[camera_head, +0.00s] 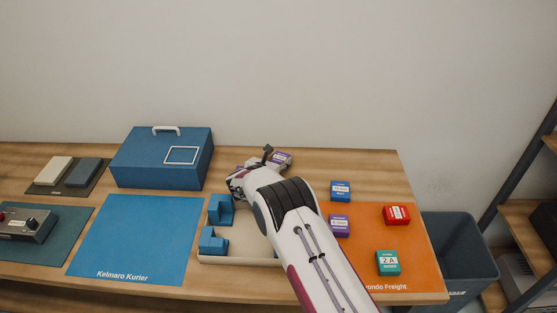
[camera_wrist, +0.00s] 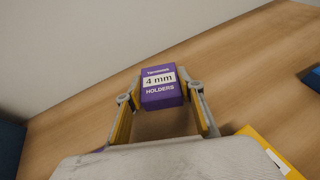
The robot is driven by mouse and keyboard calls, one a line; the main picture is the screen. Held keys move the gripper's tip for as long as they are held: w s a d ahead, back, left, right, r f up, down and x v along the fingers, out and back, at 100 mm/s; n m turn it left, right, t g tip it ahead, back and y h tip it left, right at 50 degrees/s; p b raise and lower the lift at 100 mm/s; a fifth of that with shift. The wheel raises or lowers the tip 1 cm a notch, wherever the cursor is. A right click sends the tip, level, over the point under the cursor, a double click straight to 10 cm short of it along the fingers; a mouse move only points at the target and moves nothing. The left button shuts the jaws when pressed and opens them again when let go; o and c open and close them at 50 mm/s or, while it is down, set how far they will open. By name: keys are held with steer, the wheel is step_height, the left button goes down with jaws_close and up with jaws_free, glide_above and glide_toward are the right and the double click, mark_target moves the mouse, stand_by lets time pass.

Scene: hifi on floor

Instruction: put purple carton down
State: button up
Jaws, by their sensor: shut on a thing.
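The purple carton (camera_wrist: 160,93), with a white "4 mm" label band and the word "HOLDERS", sits between the fingertips of my gripper (camera_wrist: 160,91) in the wrist view. The gripper is shut on it, one finger on each side. In the head view the same carton (camera_head: 282,158) shows at the back of the table, partly hidden by my gripper (camera_head: 268,157). The wood around it is bare. I cannot tell whether its base touches the table. A second purple carton (camera_head: 340,224) lies on the orange mat (camera_head: 362,271).
A blue case (camera_head: 133,163) with a handle stands left of my gripper. A blue carton (camera_head: 340,189), a red carton (camera_head: 397,214) and a teal carton (camera_head: 388,262) are on the right. A tray (camera_head: 237,259) with blue blocks lies below. A yellow object (camera_wrist: 262,147) is near the gripper.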

steer(key=o, duration=1.1)
steer(key=shift+r, duration=0.1)
steer(key=shift+s, duration=0.1)
steer(key=shift+s+a+r, duration=0.2)
steer(key=shift+s+r, duration=0.05)
steer(key=shift+s, duration=0.1)
steer(key=shift+v, duration=5.45)
